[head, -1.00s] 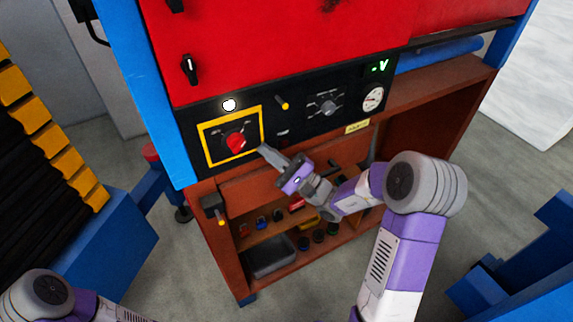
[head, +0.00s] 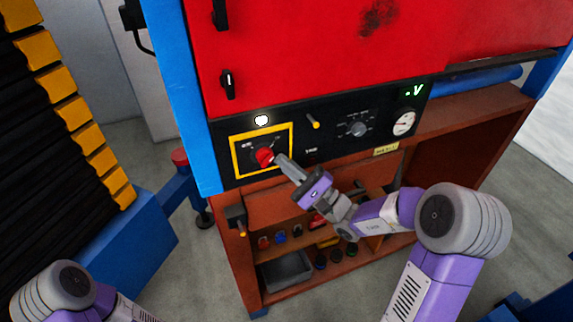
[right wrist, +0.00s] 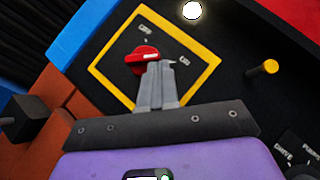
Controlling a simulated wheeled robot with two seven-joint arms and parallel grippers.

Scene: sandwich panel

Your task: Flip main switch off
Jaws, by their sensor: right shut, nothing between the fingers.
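The main switch is a red rotary knob (head: 265,157) inside a yellow square frame (head: 291,142) on the black panel. In the right wrist view the red knob (right wrist: 142,58) sits between printed labels, one reading OFF at its upper side and another on its right. My right gripper (head: 279,160) is shut, with its fingertips at the knob's right side. In the right wrist view the closed fingertips (right wrist: 158,66) overlap the knob's right end; whether they touch it I cannot tell. My left arm shows at the lower left, but its gripper is out of view.
A white lamp (head: 261,120) and a yellow lever (head: 313,121) are near the frame. A grey dial (head: 358,129) and a round gauge (head: 403,123) are further right. Below, a brown shelf holds a grey bin (head: 286,271) and several small items. A blue post (head: 182,100) stands left.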

